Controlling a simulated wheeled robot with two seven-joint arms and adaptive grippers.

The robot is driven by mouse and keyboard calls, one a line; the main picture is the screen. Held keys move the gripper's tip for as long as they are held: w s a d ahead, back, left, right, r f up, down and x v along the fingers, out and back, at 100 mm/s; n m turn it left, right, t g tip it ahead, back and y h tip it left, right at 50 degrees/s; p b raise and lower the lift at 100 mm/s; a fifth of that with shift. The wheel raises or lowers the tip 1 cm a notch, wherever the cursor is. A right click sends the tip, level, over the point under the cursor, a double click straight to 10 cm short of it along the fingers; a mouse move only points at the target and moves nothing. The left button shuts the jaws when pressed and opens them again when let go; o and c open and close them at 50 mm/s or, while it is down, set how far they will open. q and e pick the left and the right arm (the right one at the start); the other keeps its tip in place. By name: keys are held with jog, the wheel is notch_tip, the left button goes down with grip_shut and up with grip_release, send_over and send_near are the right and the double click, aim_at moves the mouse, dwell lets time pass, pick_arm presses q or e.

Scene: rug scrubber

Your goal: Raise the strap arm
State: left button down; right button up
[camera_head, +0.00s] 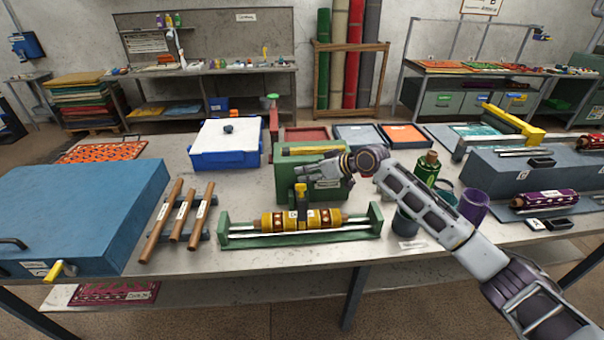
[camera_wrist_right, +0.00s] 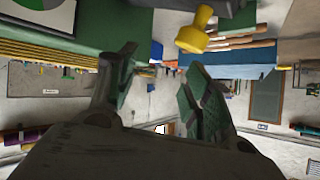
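A short yellow upright piece with a knob (camera_head: 300,189), which looks to be the strap arm, stands at a yellow-and-brown patterned roll (camera_head: 322,219). The roll lies in a low green cradle (camera_head: 375,222) at the table's front. My right gripper (camera_head: 303,171) is just above and behind the yellow knob, in front of a green box (camera_head: 283,180). The right wrist view shows its two fingers (camera_wrist_right: 160,82) spread apart with nothing between them. The yellow knob (camera_wrist_right: 194,33) appears there beyond the fingertips, apart from them. My left gripper is not in view.
A large blue case (camera_head: 80,215) and several brown rods (camera_head: 180,222) lie to the left. Cups (camera_head: 474,205) and a green bottle (camera_head: 427,170) stand under and beside my right forearm. A grey block with a yellow lever (camera_head: 515,124) stands at right.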

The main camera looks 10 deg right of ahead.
jog(key=v, duration=0.7)
jog(key=shift+s+d, duration=0.15)
jog(key=shift+d, duration=0.05)
